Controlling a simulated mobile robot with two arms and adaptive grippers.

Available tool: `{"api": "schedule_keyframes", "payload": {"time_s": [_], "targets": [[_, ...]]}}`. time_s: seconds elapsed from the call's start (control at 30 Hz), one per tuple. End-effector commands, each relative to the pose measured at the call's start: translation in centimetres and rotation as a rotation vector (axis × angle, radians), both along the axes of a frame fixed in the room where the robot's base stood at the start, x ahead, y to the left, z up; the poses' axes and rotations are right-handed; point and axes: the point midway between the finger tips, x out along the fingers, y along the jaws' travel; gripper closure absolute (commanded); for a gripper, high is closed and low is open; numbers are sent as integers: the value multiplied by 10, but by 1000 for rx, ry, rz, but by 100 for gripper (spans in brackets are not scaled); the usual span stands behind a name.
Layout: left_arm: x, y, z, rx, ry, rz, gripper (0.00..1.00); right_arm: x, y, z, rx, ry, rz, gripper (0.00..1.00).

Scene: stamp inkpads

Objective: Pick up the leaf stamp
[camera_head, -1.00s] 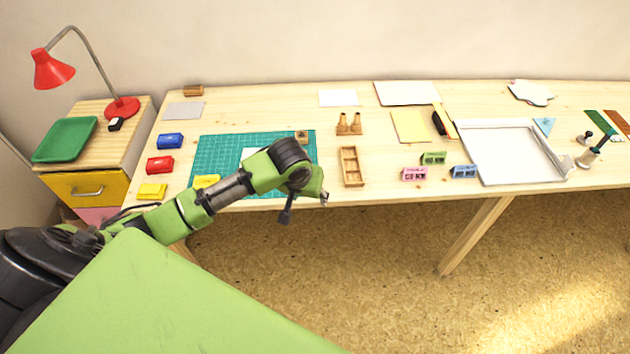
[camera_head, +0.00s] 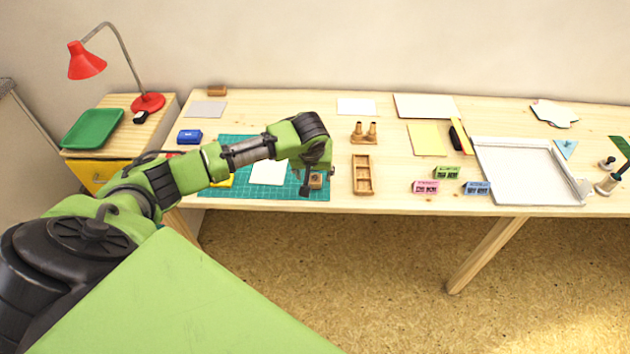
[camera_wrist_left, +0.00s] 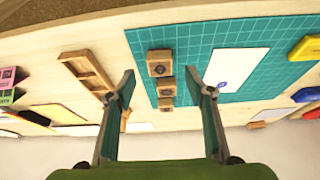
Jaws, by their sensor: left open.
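Several small wooden block stamps lie on the teal cutting mat (camera_head: 232,146). In the left wrist view they form a row near the mat's edge: a larger one (camera_wrist_left: 160,63), a middle one (camera_wrist_left: 166,87) and a small one (camera_wrist_left: 166,104). Dark marks show on their tops, but I cannot tell which is the leaf. The head view shows one block stamp (camera_head: 316,180) beside my gripper; my arm hides the others. My left gripper (camera_wrist_left: 160,80) is open and empty, pointing down above the mat's right side, with the row between its fingers in the wrist view.
White paper (camera_head: 267,173) lies on the mat. A wooden compartment tray (camera_head: 362,176) and a wooden holder with two pegs (camera_head: 364,133) stand to the right. Pink (camera_head: 425,187), green (camera_head: 447,173) and blue (camera_head: 477,188) blocks are farther right. A blue inkpad (camera_head: 190,137) is left.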

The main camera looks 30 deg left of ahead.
Motion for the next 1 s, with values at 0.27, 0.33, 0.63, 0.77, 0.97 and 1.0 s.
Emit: {"api": "schedule_keyframes", "payload": {"time_s": [0.27,0.33,0.63,0.77,0.97,1.0], "targets": [[9,5,-16,2,1,2,51,0,-4,5,-5,0,3,55],[14,7,-24,1,2,2,51,0,-6,7,-6,0,2,55],[23,12,-49,1,0,0,51,0,-12,8,-13,0,1,55],[23,13,-50,1,0,0,51,0,-13,8,-14,0,1,55],[23,12,-50,0,-1,0,77,0,-12,8,-14,0,0,55],[23,12,-50,0,-1,0,88,0,-12,8,-14,0,0,55]]}}
